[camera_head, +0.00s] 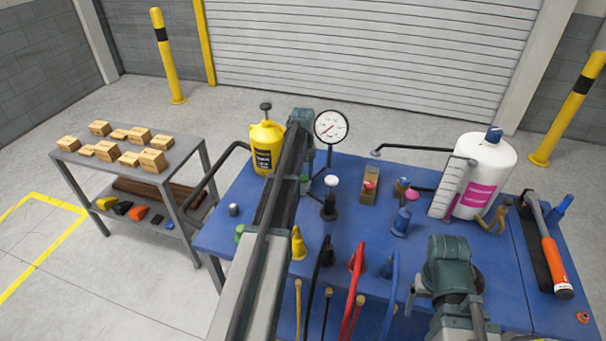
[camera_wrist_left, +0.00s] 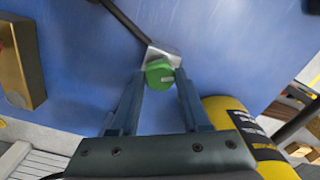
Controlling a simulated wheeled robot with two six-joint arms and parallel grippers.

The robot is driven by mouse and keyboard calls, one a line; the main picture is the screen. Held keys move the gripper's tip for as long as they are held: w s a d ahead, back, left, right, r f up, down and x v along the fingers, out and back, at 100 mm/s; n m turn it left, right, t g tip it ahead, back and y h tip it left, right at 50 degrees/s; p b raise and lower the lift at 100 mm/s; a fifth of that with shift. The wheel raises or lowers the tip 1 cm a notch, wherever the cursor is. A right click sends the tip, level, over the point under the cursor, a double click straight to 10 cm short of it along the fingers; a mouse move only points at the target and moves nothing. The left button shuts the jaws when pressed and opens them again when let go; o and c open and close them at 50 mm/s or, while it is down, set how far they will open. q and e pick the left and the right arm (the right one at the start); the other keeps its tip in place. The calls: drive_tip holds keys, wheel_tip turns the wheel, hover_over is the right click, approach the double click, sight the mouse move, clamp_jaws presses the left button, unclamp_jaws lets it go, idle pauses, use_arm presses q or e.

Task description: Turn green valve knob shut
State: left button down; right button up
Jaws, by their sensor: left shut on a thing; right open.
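The green valve knob (camera_wrist_left: 160,72) shows in the left wrist view, on a grey metal valve body (camera_wrist_left: 163,54) with a dark pipe running from it. My left gripper (camera_wrist_left: 159,80) is shut on the knob, with a finger at either side. In the head view my left gripper (camera_head: 303,130) reaches over the blue table between the yellow jug and the gauge; its fingers are mostly hidden by the arm. A bit of green (camera_head: 304,182) shows beside the arm. My right gripper (camera_head: 452,265) is at the lower right over the table, open; its fingertips are hard to see.
The yellow jug (camera_head: 263,150) stands close to the left gripper; the pressure gauge (camera_head: 331,127) stands to its right. Coloured hoses (camera_head: 356,270) line the front.

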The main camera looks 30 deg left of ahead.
sight(303, 176)
use_arm(q)
drive_tip(key=m, duration=0.4)
drive_tip(key=shift+m, duration=0.3)
idle(0.4)
drive_tip(key=shift+c, duration=1.9)
unclamp_jaws()
drive_tip(key=shift+r, duration=0.1)
wheel_tip(303, 176, up, 14)
drive_tip(key=p, duration=1.3)
drive_tip(key=shift+f+p, duration=0.2)
drive_tip(key=shift+p, duration=0.2)
